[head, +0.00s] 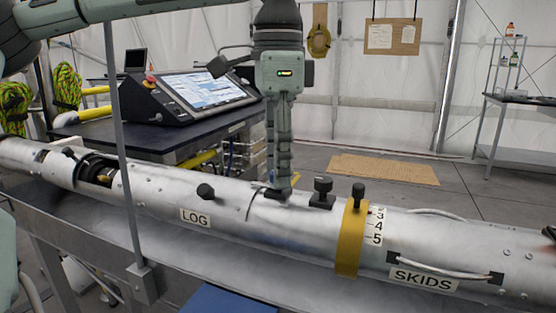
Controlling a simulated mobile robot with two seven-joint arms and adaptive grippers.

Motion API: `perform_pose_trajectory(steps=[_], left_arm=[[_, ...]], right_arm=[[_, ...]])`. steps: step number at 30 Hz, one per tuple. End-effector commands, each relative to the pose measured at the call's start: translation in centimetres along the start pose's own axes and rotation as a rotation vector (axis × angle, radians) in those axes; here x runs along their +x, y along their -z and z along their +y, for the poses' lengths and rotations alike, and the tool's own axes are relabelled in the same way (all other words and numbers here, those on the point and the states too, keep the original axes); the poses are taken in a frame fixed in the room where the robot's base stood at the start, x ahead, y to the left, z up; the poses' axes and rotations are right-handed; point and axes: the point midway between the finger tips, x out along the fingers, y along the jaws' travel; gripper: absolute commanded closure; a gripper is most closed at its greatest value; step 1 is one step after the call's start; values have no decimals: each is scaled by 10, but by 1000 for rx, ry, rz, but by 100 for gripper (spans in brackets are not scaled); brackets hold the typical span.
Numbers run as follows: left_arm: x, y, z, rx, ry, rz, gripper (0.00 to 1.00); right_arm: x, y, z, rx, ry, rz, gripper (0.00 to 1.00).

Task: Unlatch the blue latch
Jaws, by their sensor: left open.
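A long silver metal tube (150,200) lies across the view, with labels LOG and SKIDS. No clearly blue latch shows on it. My left gripper (278,188) points straight down, open, with its fingertips at a low black fitting (270,194) on top of the tube. I cannot tell whether they touch it. Black knobs stand to the left (205,191) and right (322,192) of the gripper. A yellow band (350,245) with a black knob on top (358,193) wraps the tube further right. My right gripper is not in view.
A grey trough (210,258) supports the tube, with a blue surface (232,300) below. A thin upright post (118,150) stands in front at left. Behind are a console screen (205,92) on a dark table and a shelf rack (500,110). Floor at back right holds a tan mat (383,169).

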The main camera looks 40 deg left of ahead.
Motion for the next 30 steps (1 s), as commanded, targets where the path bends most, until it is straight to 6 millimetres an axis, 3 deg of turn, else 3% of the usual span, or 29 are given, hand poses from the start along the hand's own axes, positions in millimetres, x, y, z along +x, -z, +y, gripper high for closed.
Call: perform_pose_trajectory(steps=[2, 12, 23, 30], left_arm=[[0, 0, 0, 0, 0, 0, 59], [0, 0, 0, 0, 0, -1, 100], [0, 0, 0, -42, 2, -2, 100], [-1, 0, 0, -184, 3, -1, 100]], right_arm=[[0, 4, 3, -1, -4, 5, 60], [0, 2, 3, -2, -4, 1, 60], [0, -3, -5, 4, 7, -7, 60], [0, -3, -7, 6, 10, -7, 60]])
